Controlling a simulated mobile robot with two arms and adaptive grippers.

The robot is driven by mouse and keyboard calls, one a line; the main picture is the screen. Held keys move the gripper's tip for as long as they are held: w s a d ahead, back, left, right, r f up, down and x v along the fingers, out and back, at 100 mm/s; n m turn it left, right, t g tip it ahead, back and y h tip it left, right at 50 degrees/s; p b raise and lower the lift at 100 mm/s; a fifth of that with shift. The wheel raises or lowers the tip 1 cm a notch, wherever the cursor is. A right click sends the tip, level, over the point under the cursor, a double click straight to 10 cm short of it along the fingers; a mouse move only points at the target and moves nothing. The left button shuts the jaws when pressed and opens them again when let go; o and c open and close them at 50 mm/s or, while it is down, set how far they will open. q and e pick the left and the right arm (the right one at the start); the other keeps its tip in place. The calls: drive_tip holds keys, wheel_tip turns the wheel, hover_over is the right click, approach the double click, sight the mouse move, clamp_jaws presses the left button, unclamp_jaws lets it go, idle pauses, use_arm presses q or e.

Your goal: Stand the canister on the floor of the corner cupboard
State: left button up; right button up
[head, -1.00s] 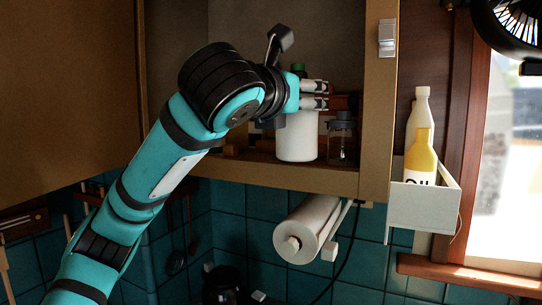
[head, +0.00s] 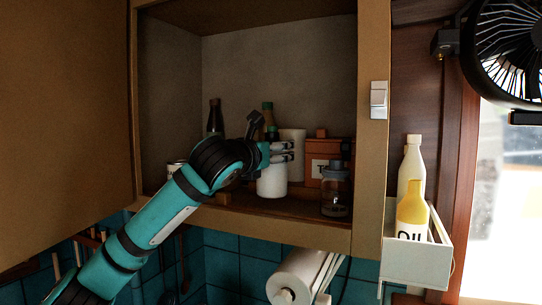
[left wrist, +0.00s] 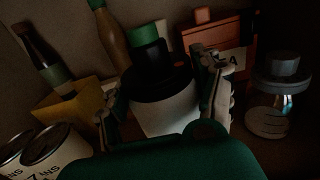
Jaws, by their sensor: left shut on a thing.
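The canister is a white cylinder (head: 272,181) inside the corner cupboard, near the front of the cupboard floor (head: 235,199). In the left wrist view it is upright, with a white body (left wrist: 165,119) and a dark upper part. My left gripper (head: 290,151) is shut on it, with a finger on either side. The canister's base is at or just above the floor; I cannot tell whether it touches. My right gripper is not in view.
A glass jar (head: 336,192) stands right of the canister, an orange box (head: 322,158) behind it. Dark bottles (head: 215,117) stand further back. The left wrist view shows cans (left wrist: 52,149) and a yellow box (left wrist: 72,103) at left. The cupboard's right side post (head: 372,165) is close.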

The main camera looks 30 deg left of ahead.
sight(273, 183)
use_arm(q)
drive_tip(key=shift+w+a, duration=0.15)
drive_tip(key=shift+w, duration=0.05)
drive_tip(key=shift+f, duration=0.35)
wheel_tip(273, 183, down, 2)
drive_tip(key=shift+f+p, duration=0.1)
drive_tip(key=shift+p, duration=0.55)
drive_tip(key=shift+a+f, duration=0.15)
drive_tip(key=shift+f, duration=0.15)
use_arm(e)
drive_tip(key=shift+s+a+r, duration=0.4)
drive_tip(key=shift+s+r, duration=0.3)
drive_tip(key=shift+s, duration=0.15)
